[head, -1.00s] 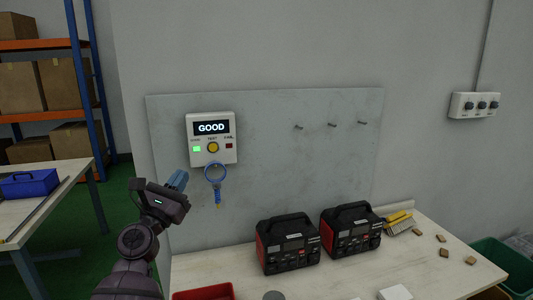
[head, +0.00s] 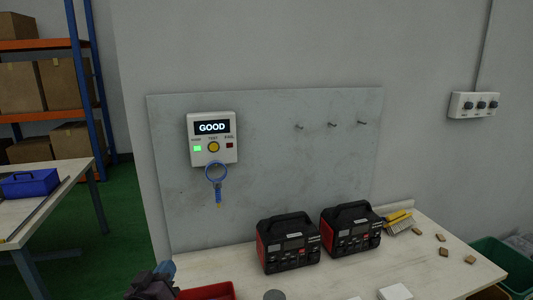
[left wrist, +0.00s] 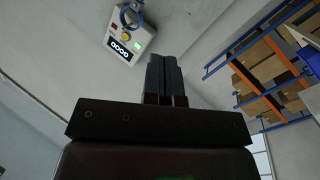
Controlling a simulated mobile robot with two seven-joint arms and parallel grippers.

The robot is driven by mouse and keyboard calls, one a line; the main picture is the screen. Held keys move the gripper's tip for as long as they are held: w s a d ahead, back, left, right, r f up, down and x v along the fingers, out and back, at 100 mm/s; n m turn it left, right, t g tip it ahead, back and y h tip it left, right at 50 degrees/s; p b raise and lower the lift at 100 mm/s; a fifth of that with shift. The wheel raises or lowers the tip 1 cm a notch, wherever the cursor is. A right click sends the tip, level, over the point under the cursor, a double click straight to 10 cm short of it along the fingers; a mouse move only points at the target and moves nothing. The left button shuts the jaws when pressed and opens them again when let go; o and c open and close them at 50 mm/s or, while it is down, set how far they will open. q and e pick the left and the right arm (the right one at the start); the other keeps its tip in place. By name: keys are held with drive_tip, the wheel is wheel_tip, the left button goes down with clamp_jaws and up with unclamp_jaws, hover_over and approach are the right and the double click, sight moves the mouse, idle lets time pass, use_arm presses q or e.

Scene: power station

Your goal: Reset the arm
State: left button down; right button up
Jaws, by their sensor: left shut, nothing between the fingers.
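My left gripper (head: 165,270) is low at the bottom left of the head view, beside the red bin and below the tester. In the left wrist view its two fingers (left wrist: 163,75) are together with nothing between them. The white tester box (head: 212,138) on the wall panel reads "GOOD" with a green light lit. A blue ring-shaped tool (head: 216,172) hangs just under the box; it also shows in the left wrist view (left wrist: 131,14). The gripper is apart from both. My right gripper is not in view.
Two black and red power units (head: 288,243) stand on the workbench (head: 215,262). A red bin (head: 208,291) is at the bench's front left. Three empty hooks (head: 332,125) are on the panel. A side table with a blue toolbox (head: 30,183) is at the left.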

use_arm(q)
drive_tip(key=s+a+f+m+g+y, duration=0.1)
drive_tip(key=s+a+f+g, duration=0.1)
drive_tip(key=s+f, duration=0.9)
drive_tip(key=s+a+f+m+g+y, duration=0.1)
drive_tip(key=s+f+g, duration=0.3)
drive_tip(key=s+f, duration=0.7)
drive_tip(key=s+a+m, duration=0.1)
drive_tip(key=s, duration=0.3)
drive_tip(key=shift+s+a+f+m+y, duration=0.15)
drive_tip(key=shift+s+a+m+y, duration=0.15)
drive_tip(key=shift+s+y, duration=0.1)
